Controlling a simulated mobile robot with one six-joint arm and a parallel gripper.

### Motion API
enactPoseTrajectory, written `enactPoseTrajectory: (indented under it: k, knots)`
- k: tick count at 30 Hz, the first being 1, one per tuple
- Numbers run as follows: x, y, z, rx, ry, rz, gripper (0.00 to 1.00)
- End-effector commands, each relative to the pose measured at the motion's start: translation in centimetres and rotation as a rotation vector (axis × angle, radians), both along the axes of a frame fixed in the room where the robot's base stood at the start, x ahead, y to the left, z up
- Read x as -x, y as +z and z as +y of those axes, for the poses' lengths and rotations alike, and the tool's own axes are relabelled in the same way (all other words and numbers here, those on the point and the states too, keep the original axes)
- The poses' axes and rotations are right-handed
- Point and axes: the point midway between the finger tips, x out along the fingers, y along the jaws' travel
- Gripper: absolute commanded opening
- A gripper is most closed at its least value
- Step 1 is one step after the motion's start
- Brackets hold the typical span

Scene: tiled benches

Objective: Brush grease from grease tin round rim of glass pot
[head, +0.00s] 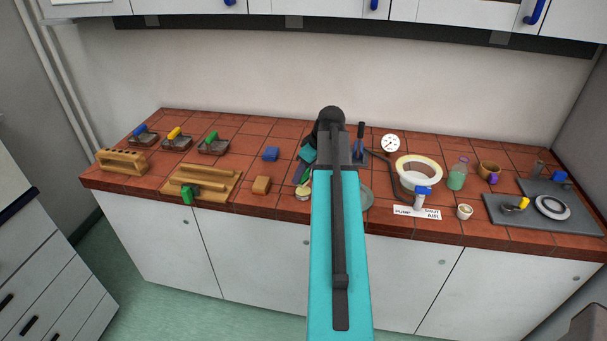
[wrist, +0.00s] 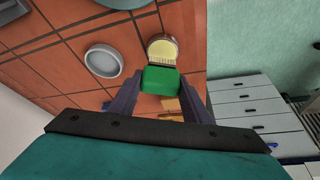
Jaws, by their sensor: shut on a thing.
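My gripper (wrist: 160,92) is shut on a green brush (wrist: 161,79) in the wrist view. Its pale bristles point toward a small round tin (wrist: 161,43) with pale yellow grease. The bristles overlap the tin in this view; I cannot tell whether they touch the grease. A round, pale-rimmed vessel (wrist: 104,60) lies beside the tin in the wrist view. I cannot tell whether it is the glass pot.
Further right are a cream-rimmed round vessel (head: 419,161), a gauge (head: 390,143), a bottle (head: 457,175) and a grey plate (head: 500,212).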

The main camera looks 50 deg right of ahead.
Motion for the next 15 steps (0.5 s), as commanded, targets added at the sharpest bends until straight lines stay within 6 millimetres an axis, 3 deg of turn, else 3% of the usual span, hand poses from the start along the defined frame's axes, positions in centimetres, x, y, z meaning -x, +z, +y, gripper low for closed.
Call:
enactPoseTrajectory:
  k: [15]
  knots:
    - [0.0,2.9,0.0,0.001,0.0,-0.001,0.26]
